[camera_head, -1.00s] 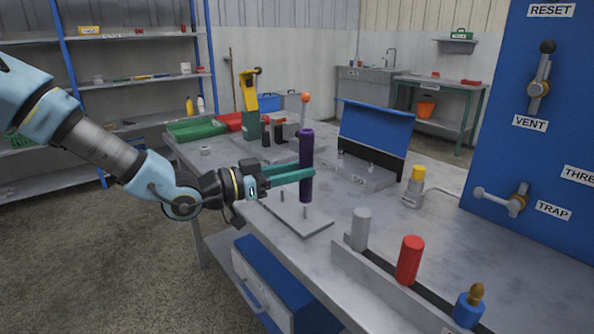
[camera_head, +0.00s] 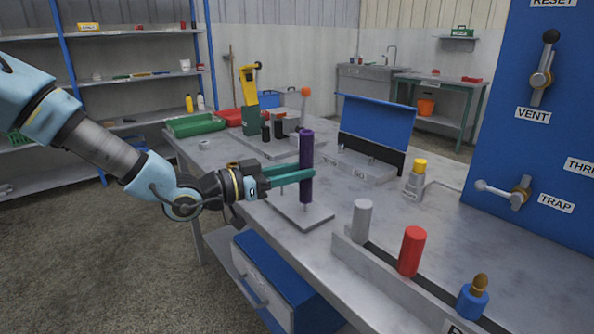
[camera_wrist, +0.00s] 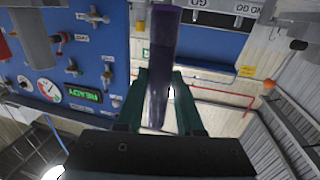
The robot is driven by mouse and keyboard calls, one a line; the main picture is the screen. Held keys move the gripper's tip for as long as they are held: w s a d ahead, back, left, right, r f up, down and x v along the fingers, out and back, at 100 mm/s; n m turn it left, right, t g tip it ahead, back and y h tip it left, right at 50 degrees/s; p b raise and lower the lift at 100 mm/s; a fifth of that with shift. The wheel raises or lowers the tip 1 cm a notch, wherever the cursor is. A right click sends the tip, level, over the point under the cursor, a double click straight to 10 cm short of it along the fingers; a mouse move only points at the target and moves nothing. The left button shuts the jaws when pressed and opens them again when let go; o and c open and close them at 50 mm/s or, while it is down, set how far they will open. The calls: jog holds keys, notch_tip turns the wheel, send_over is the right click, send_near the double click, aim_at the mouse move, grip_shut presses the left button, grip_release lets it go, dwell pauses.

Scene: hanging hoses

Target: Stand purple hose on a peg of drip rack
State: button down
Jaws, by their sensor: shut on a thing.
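The purple hose (camera_head: 306,150) is an upright dark purple tube. My gripper (camera_head: 305,172) is shut on it with green fingers, around its middle. The wrist view also shows the hose (camera_wrist: 162,60) between my fingers (camera_wrist: 163,95). The drip rack (camera_head: 302,220) is a flat grey plate with thin pegs at the bench's near edge. The hose's lower end is just above the plate, in line with a peg (camera_head: 306,208) whose lower part shows beneath it. I cannot tell whether the peg's tip is inside the hose. Another peg (camera_head: 281,190) stands bare at the left.
A blue-lidded case (camera_head: 376,125) and a yellow-capped bottle (camera_head: 415,181) stand behind the hose. The blue valve panel (camera_head: 540,100) rises at the right.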

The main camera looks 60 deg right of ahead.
jog(key=shift+f+b, duration=0.95)
jog(key=shift+f, duration=0.4)
jog(key=shift+c, duration=2.3)
grip_release()
jog(key=v, duration=1)
jog(key=shift+w+a+b, duration=0.15)
jog(key=shift+a+b, duration=0.25)
jog(key=shift+r, duration=0.1)
